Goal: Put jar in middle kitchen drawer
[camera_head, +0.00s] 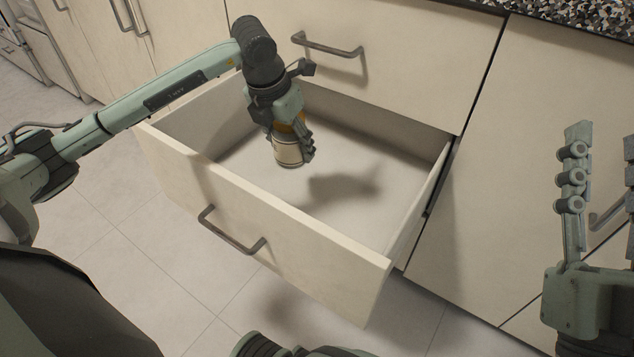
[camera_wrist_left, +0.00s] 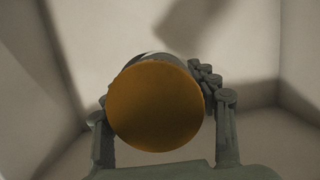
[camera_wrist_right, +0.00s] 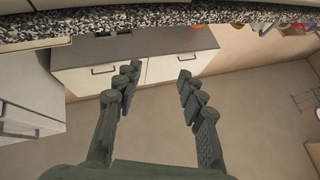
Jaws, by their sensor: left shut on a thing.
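The jar (camera_head: 288,152) has a pale label and an orange-brown lid. My left gripper (camera_head: 292,138) is shut on it and holds it inside the open drawer (camera_head: 395,268). I cannot tell for sure whether the jar's base touches the drawer floor. In the left wrist view the round lid of the jar (camera_wrist_left: 156,106) faces the camera between the fingers and hides most of the jar. The drawer is pulled out and otherwise empty. My right gripper (camera_head: 602,185) is open and empty at the right; its spread fingers also show in the right wrist view (camera_wrist_right: 157,95).
A closed drawer front (camera_head: 400,60) with a bar handle is above the open drawer. A cabinet front (camera_head: 530,170) stands to the right. A speckled countertop (camera_head: 575,14) runs along the top right. Tiled floor (camera_head: 130,270) is clear at the left.

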